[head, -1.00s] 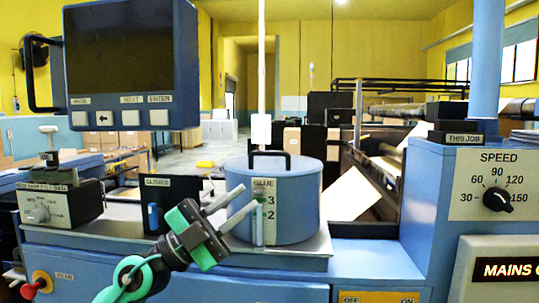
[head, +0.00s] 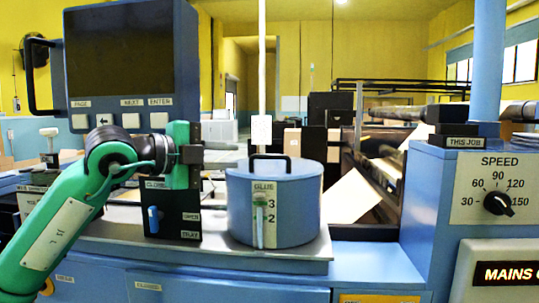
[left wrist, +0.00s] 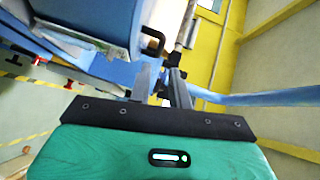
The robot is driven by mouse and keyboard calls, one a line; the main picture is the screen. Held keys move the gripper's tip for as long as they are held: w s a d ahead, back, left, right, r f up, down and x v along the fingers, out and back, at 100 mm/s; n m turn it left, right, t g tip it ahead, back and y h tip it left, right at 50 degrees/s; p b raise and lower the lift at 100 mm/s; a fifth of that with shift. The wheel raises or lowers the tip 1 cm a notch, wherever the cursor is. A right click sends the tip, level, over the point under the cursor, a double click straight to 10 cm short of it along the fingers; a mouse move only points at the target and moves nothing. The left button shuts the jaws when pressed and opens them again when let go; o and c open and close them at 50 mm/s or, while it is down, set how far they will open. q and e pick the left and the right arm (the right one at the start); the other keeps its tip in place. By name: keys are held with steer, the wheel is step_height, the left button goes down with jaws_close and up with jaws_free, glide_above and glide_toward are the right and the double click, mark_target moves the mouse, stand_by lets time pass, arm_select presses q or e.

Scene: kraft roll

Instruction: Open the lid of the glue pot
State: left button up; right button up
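The glue pot (head: 290,205) is a blue round pot marked GLUE, with a level scale on its front. Its lid (head: 300,167) is on, with a black arched handle (head: 270,157) on top. In the left wrist view the pot (left wrist: 85,18) is at the top left, and its handle (left wrist: 153,42) lies beyond the fingertips. My left gripper (head: 236,154) points right, just left of the handle and at about its height. Its fingers (left wrist: 161,75) are apart with nothing between them, and it looks clear of the handle. My right gripper is not in view.
A black switch box (head: 172,222) with a blue lever stands left of the pot, below my left arm. A monitor (head: 130,60) hangs above it. A thin white pole rises behind the pot.

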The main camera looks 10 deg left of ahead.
mark_target(266, 157)
arm_select(q)
steer(key=p+x, duration=0.3)
steer(key=x, duration=0.7)
steer(key=shift+s, duration=0.1)
steer(key=shift+w+d+f, duration=0.1)
steer(key=shift+w+d, duration=0.3)
steer(key=shift+d, duration=0.05)
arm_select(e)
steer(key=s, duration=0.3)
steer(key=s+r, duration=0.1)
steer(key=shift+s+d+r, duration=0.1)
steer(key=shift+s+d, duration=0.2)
arm_select(q)
jaws_close()
